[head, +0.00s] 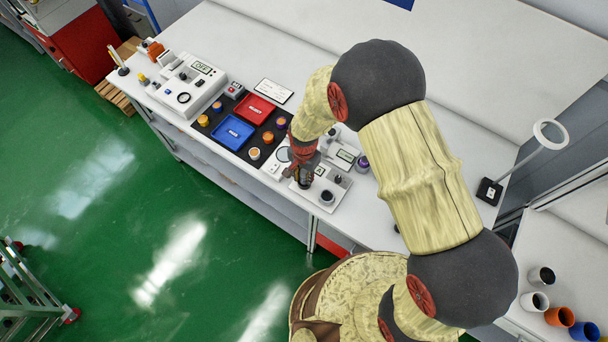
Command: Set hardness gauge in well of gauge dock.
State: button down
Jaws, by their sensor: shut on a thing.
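My gripper (300,168) is over the white gauge dock (318,206) near the table's front edge. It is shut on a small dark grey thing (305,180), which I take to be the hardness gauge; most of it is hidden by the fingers. It is upright or nearly so, above or at the left part of the dock. I cannot tell whether it touches the dock or is inside a well. A dark round piece (327,197) shows on the dock just right of the gripper.
A white device with a display (347,154) and a purple-topped piece (363,163) stand behind the dock. Left are a blue tray (232,132), a red tray (256,108) and several orange and purple pieces on a black mat. A larger white instrument (190,88) stands further left. The back of the table is clear.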

jog(key=shift+r, duration=0.1)
jog(key=c, duration=1.6)
grip_release()
jog(key=shift+o, duration=0.2)
